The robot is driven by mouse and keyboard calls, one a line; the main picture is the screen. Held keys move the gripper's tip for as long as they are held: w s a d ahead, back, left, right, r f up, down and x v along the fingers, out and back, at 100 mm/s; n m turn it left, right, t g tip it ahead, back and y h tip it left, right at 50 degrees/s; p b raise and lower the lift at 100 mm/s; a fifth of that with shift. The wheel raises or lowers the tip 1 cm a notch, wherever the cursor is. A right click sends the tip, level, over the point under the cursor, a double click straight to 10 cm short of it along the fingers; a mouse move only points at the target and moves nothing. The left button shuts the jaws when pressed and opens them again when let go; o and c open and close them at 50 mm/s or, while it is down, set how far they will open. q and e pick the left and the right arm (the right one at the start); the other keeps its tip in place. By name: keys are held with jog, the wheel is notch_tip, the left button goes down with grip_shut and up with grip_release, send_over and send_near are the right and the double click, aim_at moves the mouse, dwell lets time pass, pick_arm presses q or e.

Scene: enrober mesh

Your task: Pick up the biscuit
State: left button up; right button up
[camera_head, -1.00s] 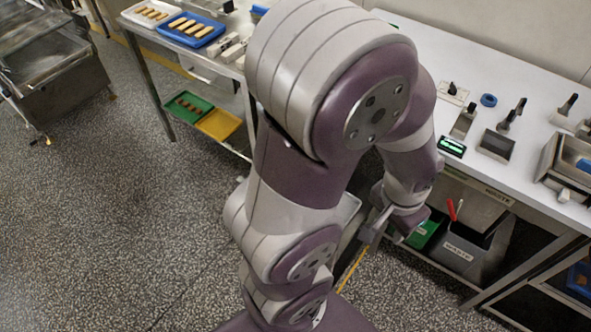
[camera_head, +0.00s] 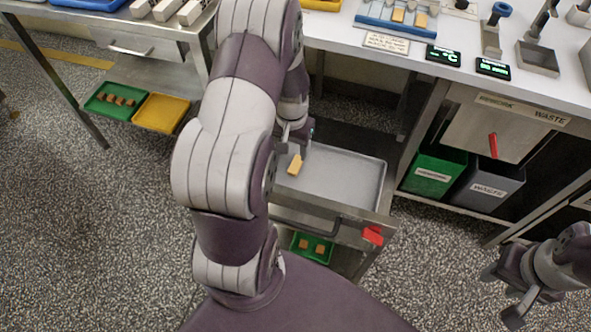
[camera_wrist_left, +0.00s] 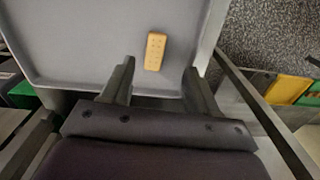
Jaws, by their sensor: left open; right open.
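The biscuit (camera_head: 295,164) is a golden rectangular bar lying alone in a grey tray (camera_head: 345,180) in an open drawer. In the left wrist view the biscuit (camera_wrist_left: 155,52) lies just beyond the fingertips, between their lines, with its long side pointing away. My left gripper (camera_wrist_left: 160,70) is open and empty there, its fingers apart over the tray (camera_wrist_left: 90,55). In the head view my left gripper (camera_head: 293,138) is partly hidden by its own arm, close behind the biscuit. My right gripper (camera_head: 512,285) is open and empty at the lower right, away from the tray.
The drawer has a dark handle (camera_head: 322,222) and a red tag (camera_head: 373,234). Green (camera_head: 116,100) and yellow (camera_head: 162,113) trays sit on a shelf at left. Green rework (camera_head: 434,172) and grey waste (camera_head: 487,188) bins stand right. The counter (camera_head: 400,48) edge is behind the drawer.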

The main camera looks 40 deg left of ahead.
aim_at(294, 167)
pick_arm(q)
jog(key=shift+f, duration=0.8)
jog(key=f, duration=0.1)
jog(key=f+b, duration=0.1)
jog(key=f, duration=0.3)
jog(key=shift+d+f+b, duration=0.25)
jog(key=shift+d+b, duration=0.05)
jog(key=shift+d, duration=0.05)
jog(key=shift+r, duration=0.1)
jog(key=c, duration=0.9)
